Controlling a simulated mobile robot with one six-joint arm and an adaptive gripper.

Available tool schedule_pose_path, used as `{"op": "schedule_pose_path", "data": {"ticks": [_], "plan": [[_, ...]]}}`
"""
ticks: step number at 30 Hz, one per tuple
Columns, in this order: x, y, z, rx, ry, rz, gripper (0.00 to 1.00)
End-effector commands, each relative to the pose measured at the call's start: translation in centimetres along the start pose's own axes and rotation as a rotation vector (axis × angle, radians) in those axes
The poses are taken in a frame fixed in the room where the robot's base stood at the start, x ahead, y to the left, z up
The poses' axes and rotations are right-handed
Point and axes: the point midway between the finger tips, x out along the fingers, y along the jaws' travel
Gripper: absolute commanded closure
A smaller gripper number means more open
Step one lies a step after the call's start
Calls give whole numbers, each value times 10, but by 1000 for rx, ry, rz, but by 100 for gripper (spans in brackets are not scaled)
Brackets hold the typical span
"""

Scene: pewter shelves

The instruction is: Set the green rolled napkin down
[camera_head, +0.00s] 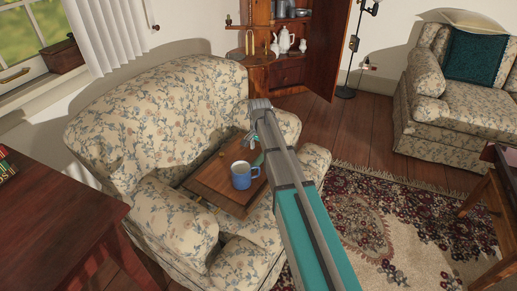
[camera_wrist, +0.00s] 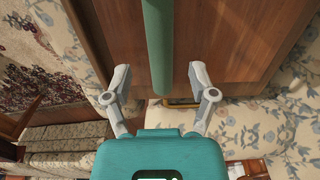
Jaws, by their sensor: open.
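The green rolled napkin (camera_wrist: 157,40) is a long smooth roll in the wrist view, running down from the top edge. My gripper (camera_wrist: 159,76) is open, with one finger on each side of the napkin's near end and a visible gap on both sides. Behind the napkin is a brown wooden top (camera_wrist: 225,45), which also shows in the head view (camera_head: 212,178) by the floral sofa. I cannot tell from the wrist view whether the napkin touches the wood. In the head view my arm largely hides the gripper and napkin.
A blue mug (camera_head: 241,175) stands on the wooden top, close to my arm. The floral sofa (camera_head: 165,110) surrounds the top's far side. A patterned rug (camera_head: 400,230) lies at right, with a floral armchair (camera_head: 455,110) behind it.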

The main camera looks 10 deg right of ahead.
Motion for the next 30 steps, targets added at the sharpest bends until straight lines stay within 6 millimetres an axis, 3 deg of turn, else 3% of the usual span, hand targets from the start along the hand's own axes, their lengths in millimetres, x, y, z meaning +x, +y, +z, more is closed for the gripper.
{"op": "schedule_pose_path", "data": {"ticks": [18,30], "plan": [[-55,0,0,1,0,0,26],[-68,0,0,1,0,0,26]]}}
